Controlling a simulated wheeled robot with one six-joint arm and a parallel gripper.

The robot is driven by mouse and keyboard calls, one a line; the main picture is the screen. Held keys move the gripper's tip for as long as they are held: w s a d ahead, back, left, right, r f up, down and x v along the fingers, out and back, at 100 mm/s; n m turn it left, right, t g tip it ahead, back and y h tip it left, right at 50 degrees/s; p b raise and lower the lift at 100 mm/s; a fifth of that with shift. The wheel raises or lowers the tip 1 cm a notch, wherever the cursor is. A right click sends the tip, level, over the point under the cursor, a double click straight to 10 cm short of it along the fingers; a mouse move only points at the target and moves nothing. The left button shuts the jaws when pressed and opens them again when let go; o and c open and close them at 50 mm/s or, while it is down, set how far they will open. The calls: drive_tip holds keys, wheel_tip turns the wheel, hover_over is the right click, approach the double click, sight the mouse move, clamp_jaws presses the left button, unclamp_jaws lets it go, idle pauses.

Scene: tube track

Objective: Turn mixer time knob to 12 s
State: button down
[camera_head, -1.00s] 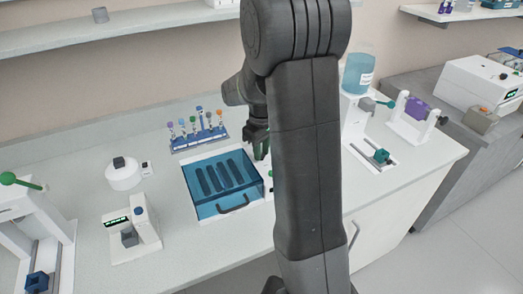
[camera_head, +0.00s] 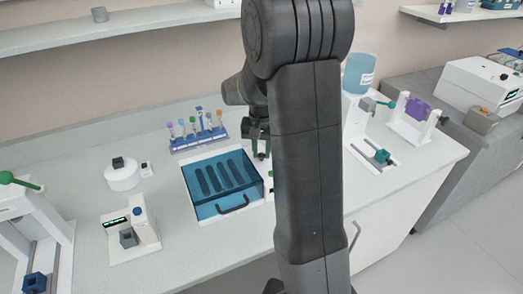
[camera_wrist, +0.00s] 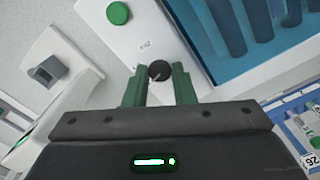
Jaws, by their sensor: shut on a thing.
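The mixer (camera_head: 197,207) is a white unit with a blue see-through cover over dark slots. It stands mid-bench in the head view, left of my arm, which hides part of its right side. In the wrist view its white panel (camera_wrist: 150,35) carries a round dark time knob (camera_wrist: 158,70) with a pale pointer line, and a green button (camera_wrist: 118,13). My gripper (camera_wrist: 158,85) has its green fingers on either side of the knob, shut on it. It also shows in the head view (camera_head: 261,152), above the mixer's right side. The panel marks are too small to read.
A rack of colored-cap tubes (camera_head: 198,140) stands behind the mixer. A small white device with a display (camera_head: 130,240) and a round white device (camera_head: 122,175) stand to the left. A blue bottle stand (camera_head: 358,75) is right of my arm.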

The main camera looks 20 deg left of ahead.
sight(261, 155)
drive_tip(key=m, duration=0.4)
drive_tip(key=shift+r+m, duration=0.1)
drive_tip(key=shift+m, duration=2.2)
drive_tip(key=c, duration=1.2)
unclamp_jaws()
drive_tip(key=shift+c, duration=0.2)
wheel_tip(261, 155, up, 14)
drive_tip(key=b, duration=0.1)
